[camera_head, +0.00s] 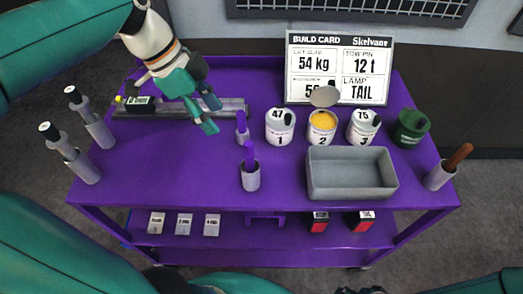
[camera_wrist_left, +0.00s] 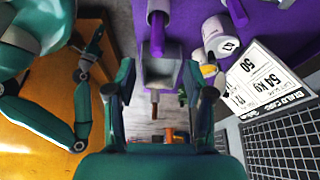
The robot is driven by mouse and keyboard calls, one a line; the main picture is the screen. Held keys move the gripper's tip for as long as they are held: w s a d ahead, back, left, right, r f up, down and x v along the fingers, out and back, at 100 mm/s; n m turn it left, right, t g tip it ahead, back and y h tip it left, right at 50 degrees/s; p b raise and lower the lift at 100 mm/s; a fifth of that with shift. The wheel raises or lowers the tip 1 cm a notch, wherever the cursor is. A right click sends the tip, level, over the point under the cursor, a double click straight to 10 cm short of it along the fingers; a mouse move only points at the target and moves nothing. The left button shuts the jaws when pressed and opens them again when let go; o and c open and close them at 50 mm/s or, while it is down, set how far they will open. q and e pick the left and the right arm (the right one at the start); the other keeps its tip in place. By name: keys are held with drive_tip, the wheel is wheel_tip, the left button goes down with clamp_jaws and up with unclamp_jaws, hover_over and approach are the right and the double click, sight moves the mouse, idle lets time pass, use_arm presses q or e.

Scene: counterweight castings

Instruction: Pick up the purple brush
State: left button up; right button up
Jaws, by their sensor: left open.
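On the purple cart (camera_head: 160,170), numbered cans (camera_head: 280,128) and a grey tray (camera_head: 350,180) stand to the right. A sign (camera_head: 339,66) stands behind. A brown-handled brush (camera_head: 458,157) is at the right edge. A metal rail (camera_head: 160,108) lies behind the gripper.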

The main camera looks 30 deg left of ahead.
sight(249, 158)
use_arm(q)
drive_tip(key=x, duration=0.5)
drive_tip(key=p+x, duration=0.1)
drive_tip(key=x, duration=0.4)
drive_tip(key=p+x, duration=0.1)
drive_tip(key=x, duration=0.4)
drive_tip(key=shift+d+f, duration=0.2)
drive_tip(key=shift+d, duration=0.3)
drive_tip(key=shift+w+d+f, duration=0.1)
drive_tip(key=shift+w+f, duration=0.05)
drive_tip(key=shift+f, duration=0.2)
drive_tip(key=shift+c, duration=0.2)
clamp_jaws()
